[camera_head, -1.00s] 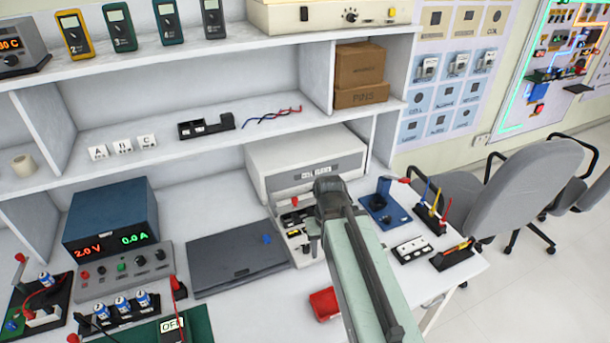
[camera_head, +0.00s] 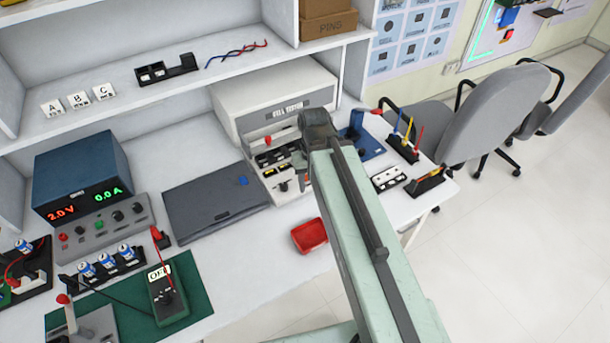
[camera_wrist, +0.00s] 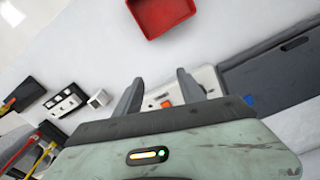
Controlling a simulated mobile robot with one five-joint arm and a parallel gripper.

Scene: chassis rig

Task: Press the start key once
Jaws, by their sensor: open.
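The cell tester (camera_head: 270,103) is a pale box with a front panel (camera_head: 288,180) of dark slots and small coloured parts, standing at the back of the bench. I cannot read which part is the start key. My arm covers the panel's right side in the head view. In the wrist view my gripper (camera_wrist: 158,92) is open and empty. Its two dark fingers point toward a pale panel with an orange-red patch (camera_wrist: 166,103), which shows between them. I see no clear contact, and the gap is hard to judge.
A red tray (camera_head: 309,236) sits on the bench in front of the tester. A closed dark laptop-like case (camera_head: 215,197) lies to its left. A blue holder (camera_head: 362,143), a white block (camera_head: 388,179) and pen racks (camera_head: 402,150) stand at the right, near the bench edge.

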